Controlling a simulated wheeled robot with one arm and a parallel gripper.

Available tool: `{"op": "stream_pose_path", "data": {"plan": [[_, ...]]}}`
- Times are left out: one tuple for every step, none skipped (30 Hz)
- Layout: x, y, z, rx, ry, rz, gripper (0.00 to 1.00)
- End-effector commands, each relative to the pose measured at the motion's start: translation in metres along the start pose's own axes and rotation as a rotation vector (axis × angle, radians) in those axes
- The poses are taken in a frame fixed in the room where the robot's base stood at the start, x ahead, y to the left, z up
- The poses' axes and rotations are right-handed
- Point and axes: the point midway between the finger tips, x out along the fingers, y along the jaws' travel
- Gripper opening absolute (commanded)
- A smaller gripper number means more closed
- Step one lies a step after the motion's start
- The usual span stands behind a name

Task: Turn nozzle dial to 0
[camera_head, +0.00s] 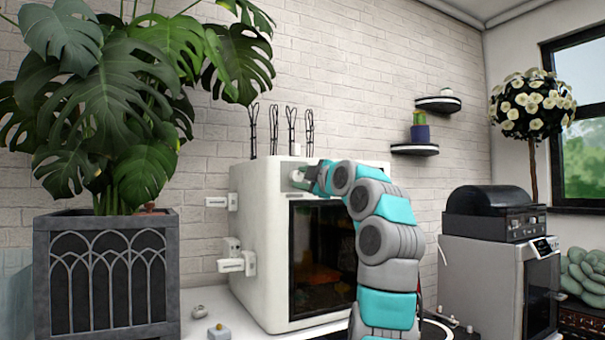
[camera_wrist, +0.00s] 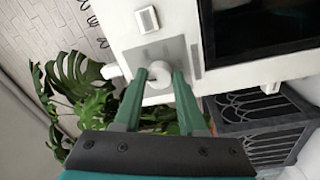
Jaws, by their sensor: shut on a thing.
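The white machine (camera_head: 260,240) with a dark glass door stands on the table in the head view. Its nozzle dial (camera_wrist: 158,70) is a pale round knob on a grey panel on the machine's front in the wrist view. My gripper (camera_wrist: 160,76) has its two green fingers on either side of the dial, shut on it. In the head view my arm reaches to the machine's upper front, and the wrist hides most of the dial there. I cannot read any dial marking.
A small white switch (camera_wrist: 147,19) sits on the front near the dial. A large plant in a grey planter (camera_head: 105,270) stands left of the machine. A grey machine with a black unit on top (camera_head: 490,213) stands to the right. Small objects lie on the white tabletop (camera_head: 195,300).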

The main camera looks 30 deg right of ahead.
Motion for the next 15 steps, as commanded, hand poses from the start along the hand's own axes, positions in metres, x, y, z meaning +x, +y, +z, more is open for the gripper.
{"op": "stream_pose_path", "data": {"plan": [[-0.0003,0.0024,-0.0003,-0.032,0.001,0.001,0.0],[-0.0003,0.0024,-0.0001,-0.048,0.002,0.0,0.0],[-0.0001,0.002,-0.0004,-0.071,0.004,-0.001,0.0],[0.0001,0.0016,-0.0008,-0.085,0.006,-0.002,0.0],[0.0002,0.0014,-0.001,-0.1,0.007,-0.003,0.0],[0.0003,0.0013,-0.0009,-0.116,0.008,-0.004,0.0],[0.0004,0.0011,-0.0008,-0.127,0.009,-0.005,0.0],[0.0005,0.0009,-0.0008,-0.138,0.01,-0.006,0.0],[0.0006,0.0007,-0.0009,-0.149,0.01,-0.007,0.0],[0.0007,0.0006,-0.0008,-0.157,0.011,-0.007,0.0],[0.0007,0.0005,-0.0008,-0.164,0.011,-0.007,0.0],[0.0007,0.0005,-0.0007,-0.172,0.011,-0.008,0.0],[0.0006,0.0005,-0.0005,-0.177,0.012,-0.008,0.0],[0.0006,0.0005,-0.0004,-0.181,0.012,-0.008,0.0],[0.0005,0.0005,-0.0003,-0.185,0.012,-0.008,0.0]]}}
